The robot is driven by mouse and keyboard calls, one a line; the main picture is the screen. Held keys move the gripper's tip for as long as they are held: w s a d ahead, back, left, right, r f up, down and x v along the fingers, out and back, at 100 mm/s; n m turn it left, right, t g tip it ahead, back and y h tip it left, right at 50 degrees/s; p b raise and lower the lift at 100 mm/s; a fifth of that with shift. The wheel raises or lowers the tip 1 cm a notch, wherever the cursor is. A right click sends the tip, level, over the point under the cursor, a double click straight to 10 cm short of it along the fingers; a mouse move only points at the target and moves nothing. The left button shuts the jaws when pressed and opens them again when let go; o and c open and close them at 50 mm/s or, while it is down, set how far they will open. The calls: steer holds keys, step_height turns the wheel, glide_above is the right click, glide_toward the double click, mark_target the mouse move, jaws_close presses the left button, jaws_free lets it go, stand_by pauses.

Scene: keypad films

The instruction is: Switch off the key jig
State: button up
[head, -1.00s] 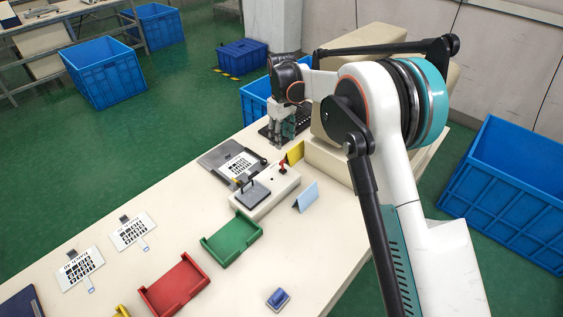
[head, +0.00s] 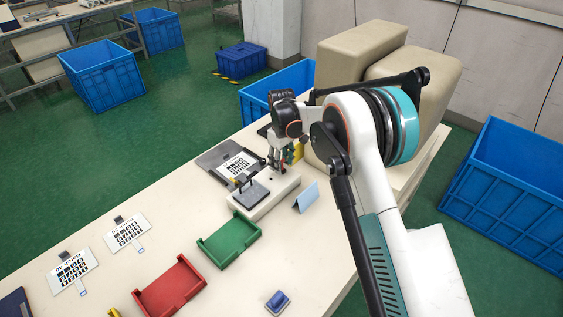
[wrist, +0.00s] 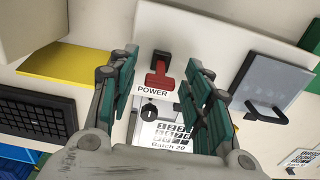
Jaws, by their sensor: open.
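The key jig (head: 272,204) is a white box on the table in the head view, with a grey plate and black handle (head: 250,192) at its near end. In the wrist view, a red switch lever with a black end (wrist: 160,72) stands on the jig's white top, above the printed word POWER. My gripper (head: 277,166) is over the far end of the jig and mostly hides the lever in the head view. In the wrist view my gripper (wrist: 158,66) is open, its teal fingers on either side of the lever with gaps. I cannot tell whether it touches.
A printed keypad film (head: 237,166) lies on a grey plate left of the jig. A light blue folded card (head: 306,197) stands to the right. Green (head: 229,240) and red (head: 171,288) trays lie nearer. Large beige blocks (head: 413,92) stand at the back right.

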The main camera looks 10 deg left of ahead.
jaws_close()
steer(key=shift+w+a+f+g+h, duration=0.15)
steer(key=shift+a+g+h, duration=0.15)
steer(key=shift+h, duration=0.25)
steer(key=shift+w+a+g+h, duration=0.15)
steer(key=shift+a+g+h, duration=0.15)
steer(key=shift+h, duration=0.25)
steer(key=shift+w+a+f+g+h+b, duration=0.1)
steer(key=shift+w+f+g+h+b, duration=0.15)
steer(key=shift+h+b, duration=0.2)
steer(key=shift+f+b, duration=0.1)
steer(key=shift+b, duration=0.5)
steer(key=shift+a+g+h+b, duration=0.15)
steer(key=shift+g+h+b, duration=0.15)
steer(key=shift+b, duration=1.35)
steer(key=b, duration=0.2)
steer(key=shift+h+b, duration=0.35)
steer(key=shift+r, duration=0.2)
